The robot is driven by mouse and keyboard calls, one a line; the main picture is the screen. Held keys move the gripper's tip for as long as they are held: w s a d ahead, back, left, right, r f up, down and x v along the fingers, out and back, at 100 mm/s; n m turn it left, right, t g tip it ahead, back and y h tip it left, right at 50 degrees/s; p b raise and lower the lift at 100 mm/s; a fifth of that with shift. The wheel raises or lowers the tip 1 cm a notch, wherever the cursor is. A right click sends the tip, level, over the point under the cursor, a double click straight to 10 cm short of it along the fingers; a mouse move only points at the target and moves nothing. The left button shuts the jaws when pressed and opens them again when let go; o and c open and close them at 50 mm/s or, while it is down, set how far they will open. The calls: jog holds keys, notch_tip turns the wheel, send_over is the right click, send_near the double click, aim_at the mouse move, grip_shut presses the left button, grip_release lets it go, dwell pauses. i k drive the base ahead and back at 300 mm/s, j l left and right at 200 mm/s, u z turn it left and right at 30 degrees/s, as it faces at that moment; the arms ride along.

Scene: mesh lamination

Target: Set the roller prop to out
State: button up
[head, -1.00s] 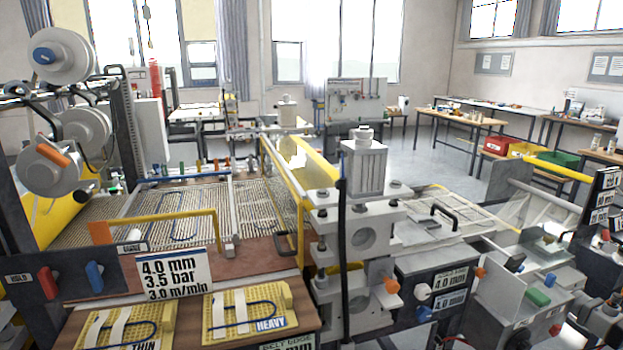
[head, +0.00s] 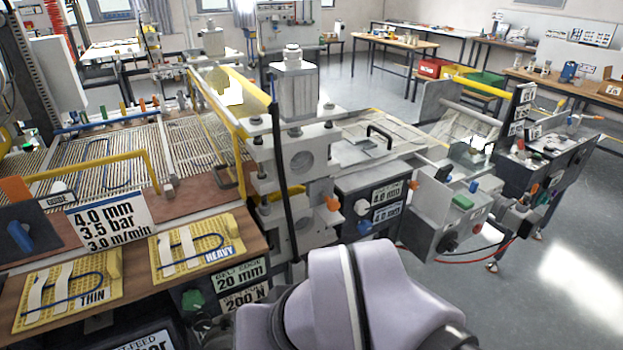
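The laminating machine's roller stand (head: 290,150) is grey, with stacked blocks and a pale cylinder (head: 294,85) on top. A large pale grey-purple link of my arm (head: 400,300) fills the bottom middle, in front of the machine. My gripper is not in view.
Sample boards marked THIN (head: 65,285) and HEAVY (head: 195,250) lie on the wooden front shelf at left. A grey control box (head: 450,205) with a green button stands right of the stand. A red cable (head: 490,258) hangs nearby. Grey floor at lower right is clear.

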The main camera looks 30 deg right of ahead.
aim_at(319, 192)
jog(key=l+z, duration=0.15)
jog(key=z, duration=0.2)
jog(key=l+z, duration=0.15)
jog(key=z, duration=0.25)
jog(key=k, duration=0.05)
